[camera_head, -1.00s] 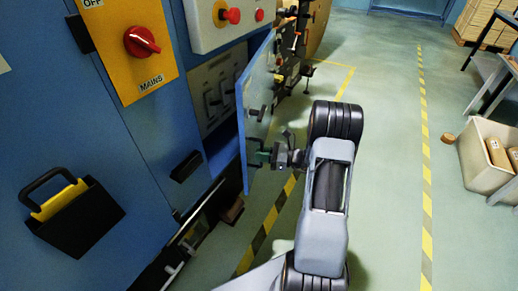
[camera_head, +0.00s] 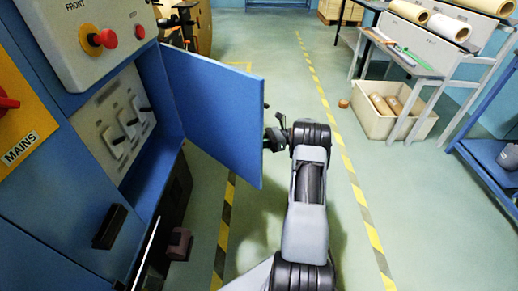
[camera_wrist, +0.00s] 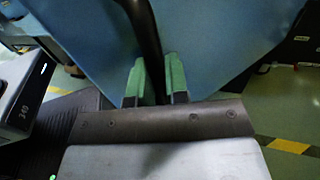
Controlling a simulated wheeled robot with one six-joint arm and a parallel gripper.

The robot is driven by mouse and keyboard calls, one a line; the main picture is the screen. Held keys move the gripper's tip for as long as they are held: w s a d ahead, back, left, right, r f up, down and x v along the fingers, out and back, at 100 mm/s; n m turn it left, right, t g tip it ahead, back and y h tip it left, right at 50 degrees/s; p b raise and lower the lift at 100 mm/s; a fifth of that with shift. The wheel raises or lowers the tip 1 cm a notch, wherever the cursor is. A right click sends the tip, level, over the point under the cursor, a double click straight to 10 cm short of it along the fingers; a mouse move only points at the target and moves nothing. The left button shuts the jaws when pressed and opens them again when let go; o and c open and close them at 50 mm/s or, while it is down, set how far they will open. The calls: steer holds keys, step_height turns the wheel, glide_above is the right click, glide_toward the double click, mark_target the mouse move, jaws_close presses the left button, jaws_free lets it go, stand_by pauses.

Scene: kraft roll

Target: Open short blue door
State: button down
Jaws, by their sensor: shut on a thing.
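The short blue door (camera_head: 212,106) stands swung wide open from the blue cabinet in the head view. Behind it, the cabinet opening shows a grey panel with several switches (camera_head: 121,128). My gripper (camera_head: 272,138) is at the door's free edge, on its far side, partly hidden by the door. In the wrist view the door (camera_wrist: 215,35) fills the top, and the green fingertips of my gripper (camera_wrist: 158,82) are shut on a dark bar-like door handle (camera_wrist: 147,35) between them.
A yellow MAINS panel (camera_head: 22,118) and a front panel with a red knob (camera_head: 104,39) are on the cabinet. A black handle (camera_head: 110,226) sits below. A bin of rolls (camera_head: 380,122) and a bench (camera_head: 412,62) stand right. Striped floor between is clear.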

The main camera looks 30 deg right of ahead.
steer(key=shift+w+d+f, duration=0.1)
steer(key=shift+w+d, duration=0.05)
steer(key=shift+d, duration=0.45)
steer(key=c, duration=1.4)
jaws_free()
steer(key=shift+o, duration=1.2)
steer(key=shift+w, duration=0.1)
